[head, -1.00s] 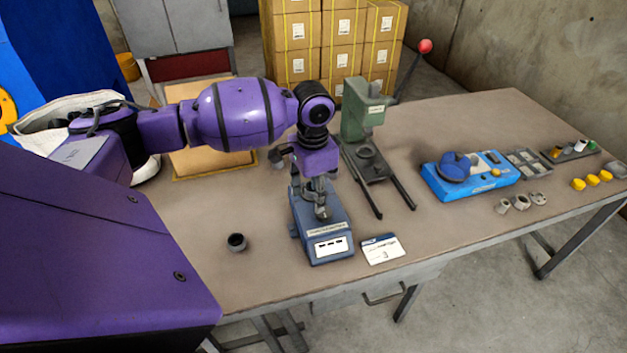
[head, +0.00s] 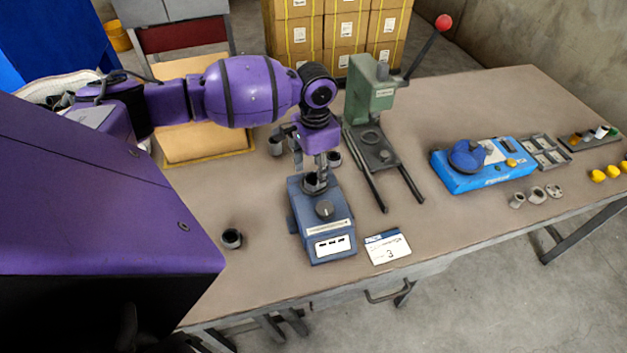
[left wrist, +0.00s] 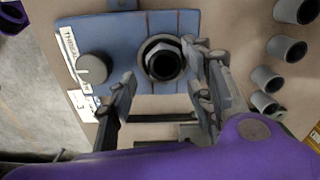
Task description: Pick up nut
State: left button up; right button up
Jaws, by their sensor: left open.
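A dark hex nut (left wrist: 163,62) sits in a round seat on top of a blue device with a knob; the nut also shows as a small dark ring in the head view (head: 314,183). The blue device (head: 333,239) stands near the table's front edge. My left gripper (head: 316,173) points down right above the nut. In the left wrist view my left gripper (left wrist: 160,72) is open, with a finger on each side of the nut's near edge. Whether the fingers touch it I cannot tell. My right gripper is not in view.
A green press (head: 370,110) stands just right of my gripper.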

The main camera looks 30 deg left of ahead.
aim_at(315, 177)
pick_arm(q)
notch_tip(315, 177, down, 3)
jog(key=shift+r, duration=0.1)
jog(key=shift+f, duration=0.2)
jog(key=c, duration=1.1)
grip_shut()
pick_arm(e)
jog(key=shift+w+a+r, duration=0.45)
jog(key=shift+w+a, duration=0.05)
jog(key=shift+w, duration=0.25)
